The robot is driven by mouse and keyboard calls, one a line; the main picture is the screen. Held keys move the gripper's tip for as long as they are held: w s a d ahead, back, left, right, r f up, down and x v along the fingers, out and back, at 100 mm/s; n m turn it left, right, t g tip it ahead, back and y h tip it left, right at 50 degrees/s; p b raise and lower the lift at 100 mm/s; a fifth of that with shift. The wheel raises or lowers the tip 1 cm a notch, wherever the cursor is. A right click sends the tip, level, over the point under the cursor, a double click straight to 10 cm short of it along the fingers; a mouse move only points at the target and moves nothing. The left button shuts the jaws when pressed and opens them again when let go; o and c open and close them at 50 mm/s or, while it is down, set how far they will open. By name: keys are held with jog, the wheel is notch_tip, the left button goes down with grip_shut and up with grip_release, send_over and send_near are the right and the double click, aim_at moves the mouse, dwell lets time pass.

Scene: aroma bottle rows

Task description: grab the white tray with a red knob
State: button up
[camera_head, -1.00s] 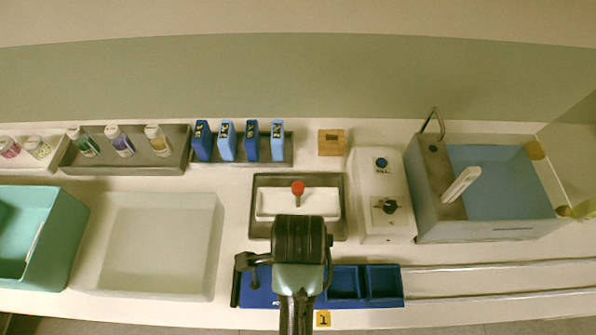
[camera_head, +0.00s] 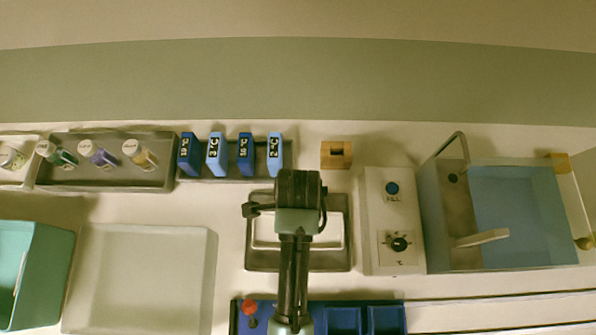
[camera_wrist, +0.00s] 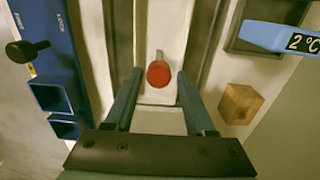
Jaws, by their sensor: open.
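The white tray (camera_head: 335,230) lies in a grey holder (camera_head: 298,266) at the middle of the counter in the head view, partly hidden under my arm. In the wrist view, the white tray (camera_wrist: 165,28) has a round red knob (camera_wrist: 158,74) standing on it. My gripper (camera_wrist: 160,76) is open, with one finger on each side of the red knob and a gap to it on both sides. In the head view my gripper (camera_head: 298,192) is above the tray, and its fingers and the tray's knob are hidden.
A blue rack (camera_head: 343,320) is in front, with a red-topped piece (camera_head: 250,308) at its left. A control box (camera_head: 395,225) and a blue basin (camera_head: 515,220) stand right. A pale tray (camera_head: 140,275) lies left.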

notch_tip(320, 180, down, 3)
jog(key=shift+r, duration=0.15)
jog(key=shift+s+f+p, duration=0.1)
jog(key=shift+f+p, duration=0.3)
jog(key=shift+f, duration=2.2)
grip_shut()
